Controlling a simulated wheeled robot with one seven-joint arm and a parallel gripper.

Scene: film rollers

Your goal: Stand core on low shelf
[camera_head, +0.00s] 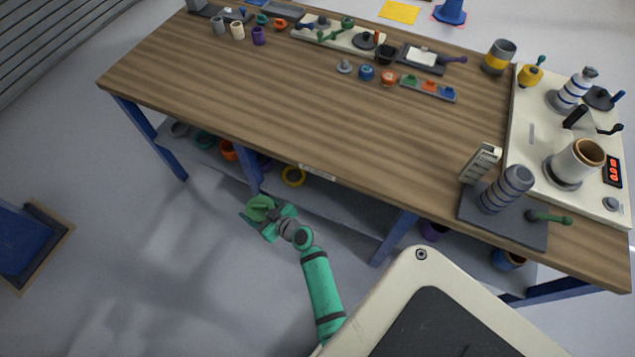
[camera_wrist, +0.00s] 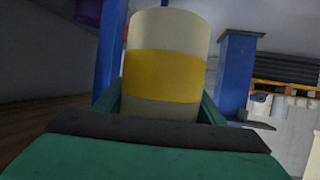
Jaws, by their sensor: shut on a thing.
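My gripper (camera_head: 260,218) is shut on a core (camera_wrist: 163,65), a pale cylinder with a wide yellow band in the wrist view. The core stands nearly upright between the green fingers. In the head view the held core is small, and a light green rounded shape (camera_head: 260,206) shows at the jaws. The grey low shelf (camera_head: 345,212) runs under the wooden table. My gripper is at the shelf's front side, beside a blue table leg. I cannot tell whether the core is over the shelf or touching it.
Blue legs (camera_head: 247,165) and (camera_head: 393,237) stand at the front. The wooden tabletop (camera_head: 290,110) overhangs the shelf.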

